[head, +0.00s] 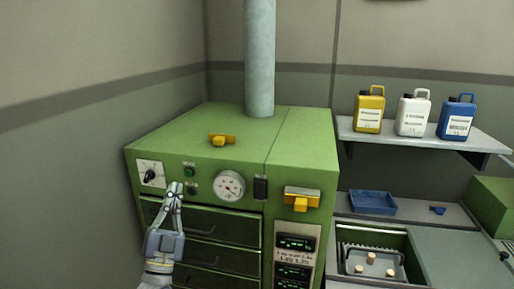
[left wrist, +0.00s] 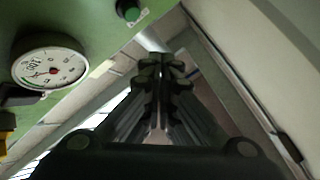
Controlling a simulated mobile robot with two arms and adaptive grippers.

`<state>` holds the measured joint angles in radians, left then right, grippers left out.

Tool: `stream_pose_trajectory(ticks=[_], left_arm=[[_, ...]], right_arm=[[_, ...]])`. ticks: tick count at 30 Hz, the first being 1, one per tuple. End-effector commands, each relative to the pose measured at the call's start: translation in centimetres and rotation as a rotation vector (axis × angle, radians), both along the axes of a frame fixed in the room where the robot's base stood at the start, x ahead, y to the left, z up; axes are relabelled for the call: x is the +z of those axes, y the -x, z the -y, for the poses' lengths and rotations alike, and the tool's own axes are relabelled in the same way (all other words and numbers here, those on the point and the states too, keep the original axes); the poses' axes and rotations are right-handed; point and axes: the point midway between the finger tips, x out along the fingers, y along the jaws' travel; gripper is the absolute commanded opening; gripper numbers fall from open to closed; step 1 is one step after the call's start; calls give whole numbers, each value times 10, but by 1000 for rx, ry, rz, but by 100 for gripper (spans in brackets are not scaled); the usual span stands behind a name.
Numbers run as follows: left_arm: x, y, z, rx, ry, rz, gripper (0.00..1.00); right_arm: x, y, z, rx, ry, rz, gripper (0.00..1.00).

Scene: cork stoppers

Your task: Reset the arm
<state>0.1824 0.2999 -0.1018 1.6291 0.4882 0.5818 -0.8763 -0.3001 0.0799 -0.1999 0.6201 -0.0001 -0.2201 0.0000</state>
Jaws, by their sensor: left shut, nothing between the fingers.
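My right gripper is not in view.
A black rotary knob (head: 150,175) is on the cabinet's left front, near my gripper. Dark drawers (head: 215,225) lie below. Right are a blue tray (head: 373,203), several cork stoppers (head: 370,258) in a recessed bin, and a shelf (head: 420,138) with yellow, white and blue canisters.

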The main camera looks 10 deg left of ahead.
Motion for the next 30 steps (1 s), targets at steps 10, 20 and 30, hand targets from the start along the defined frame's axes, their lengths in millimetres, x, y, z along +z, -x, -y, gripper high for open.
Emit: stream_pose_trajectory(ticks=[10, 20, 30], left_arm=[[-102, 8, 69, -215, 39, -480, 0], [-228, 85, 113, -291, 170, -1087, 0], [-312, 223, 108, -139, 378, -1647, 0]], right_arm=[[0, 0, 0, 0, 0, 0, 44], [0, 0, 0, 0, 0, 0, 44], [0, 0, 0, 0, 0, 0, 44]])
